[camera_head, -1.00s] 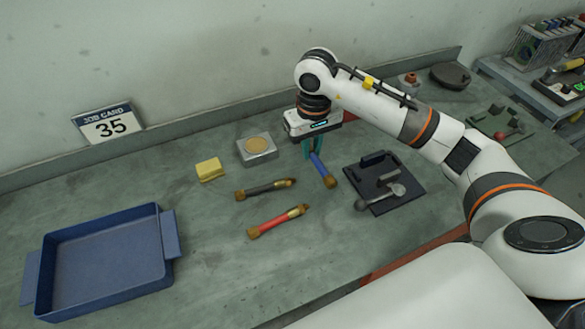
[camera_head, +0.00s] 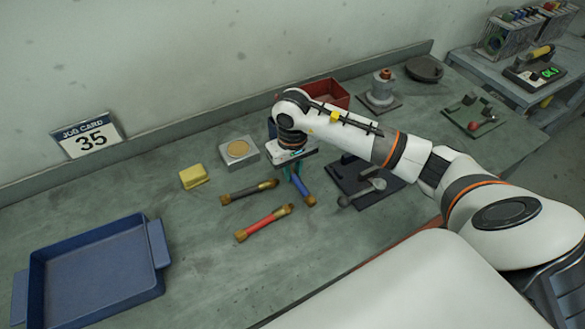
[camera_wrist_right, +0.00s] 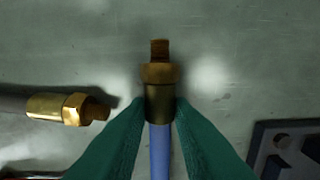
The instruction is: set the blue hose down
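The blue hose (camera_head: 302,188) has brass ends and is at the middle of the bench, right of the other hoses. My right gripper (camera_head: 292,170) reaches down over its upper part. In the right wrist view, the green fingers (camera_wrist_right: 160,108) are shut on the blue hose (camera_wrist_right: 160,150) just below its brass fitting. The hose is at or very close to the bench top; I cannot tell whether it touches. Its far end is hidden by the gripper in the head view. My left gripper is not in view.
A black hose (camera_head: 248,192) and a red hose (camera_head: 264,222) lie to the left. A black fixture plate (camera_head: 350,178) is close on the right. A yellow block (camera_head: 194,177), a grey block with a tan disc (camera_head: 222,153) and a red bin (camera_head: 330,92) stand behind. A blue tray (camera_head: 155,240) is at left.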

